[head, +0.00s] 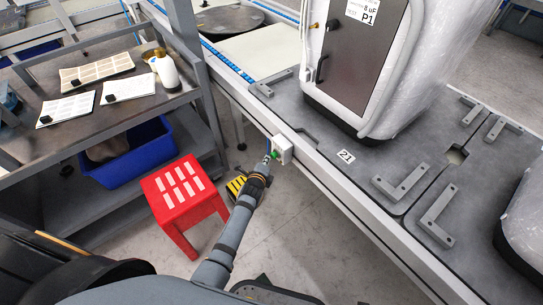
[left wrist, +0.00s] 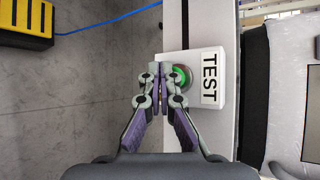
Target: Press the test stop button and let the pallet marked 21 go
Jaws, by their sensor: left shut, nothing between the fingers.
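The test stop is a white box marked TEST (left wrist: 209,98) with a round green-lit button (left wrist: 181,77). In the head view the box (head: 284,149) sits on the side of the conveyor rail. My left gripper (head: 269,156) is shut and empty, its fingertips close beside the button. In the left wrist view the fingertips (left wrist: 160,76) partly overlap the button's near edge; I cannot tell whether they touch it. The pallet marked 21 (head: 390,158) is a grey plate on the conveyor, carrying a large wrapped cabinet (head: 350,60). My right gripper is out of view.
A red stool (head: 183,190) stands left of my left arm. A yellow and black block (head: 236,187) lies on the floor, partly behind the arm. A workbench (head: 60,125) with a blue bin (head: 128,160) is at the left. Floor (head: 310,235) beside the rail is clear.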

